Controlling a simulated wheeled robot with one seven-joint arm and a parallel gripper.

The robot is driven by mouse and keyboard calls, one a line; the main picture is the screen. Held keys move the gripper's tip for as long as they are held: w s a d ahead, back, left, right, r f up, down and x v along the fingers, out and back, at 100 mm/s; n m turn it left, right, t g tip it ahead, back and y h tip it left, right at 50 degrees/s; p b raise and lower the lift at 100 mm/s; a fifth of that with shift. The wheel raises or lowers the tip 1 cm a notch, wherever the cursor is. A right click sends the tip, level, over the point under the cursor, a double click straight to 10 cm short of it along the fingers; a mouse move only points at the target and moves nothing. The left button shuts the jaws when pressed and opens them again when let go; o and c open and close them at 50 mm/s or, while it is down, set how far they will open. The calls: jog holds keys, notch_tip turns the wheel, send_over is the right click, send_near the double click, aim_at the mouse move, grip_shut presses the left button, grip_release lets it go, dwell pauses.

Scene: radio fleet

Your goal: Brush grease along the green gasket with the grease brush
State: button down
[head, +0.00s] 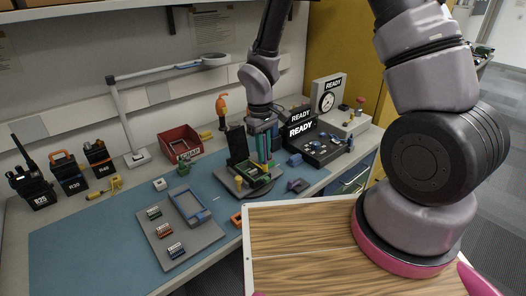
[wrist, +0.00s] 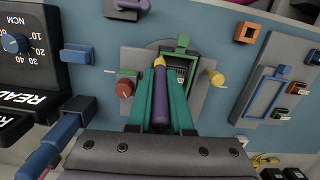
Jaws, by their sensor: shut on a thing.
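My gripper (wrist: 162,80) is shut on a purple grease brush (wrist: 159,108) with a yellow end (wrist: 159,62). The brush lies between the teal fingers, and its yellow end points away from the wrist camera. In the head view my gripper (head: 262,150) is low over the opened radio on a round turntable. Green edging, seemingly the green gasket (wrist: 182,45), shows at the radio's far side in the wrist view. The fingers and brush hide part of the radio. I cannot tell whether the brush touches the gasket.
A yellow knob (wrist: 216,77) and a red knob (wrist: 124,88) flank the radio. Black READY units (head: 318,147) stand close on the right. A grey parts tray (head: 178,228) lies to the left, with a red bin (head: 180,141) behind. The blue mat (head: 90,240) is clear at front left.

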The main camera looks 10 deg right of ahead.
jog(key=shift+w+a+f, duration=0.1)
jog(key=shift+w+a, duration=0.5)
jog(key=shift+w, duration=0.25)
jog(key=shift+w+a+f, duration=0.1)
jog(key=shift+w+a, duration=0.45)
jog(key=shift+w, duration=0.35)
jog(key=shift+w+a, duration=0.6)
jog(key=shift+w, duration=0.25)
jog(key=shift+r, duration=0.1)
jog(key=shift+w+a+r, duration=0.1)
jog(key=shift+r, duration=1.4)
jog(key=shift+w+a+r, duration=0.1)
jog(key=shift+r, duration=1.35)
notch_tip(320, 180, up, 3)
jog(key=shift+f, duration=0.1)
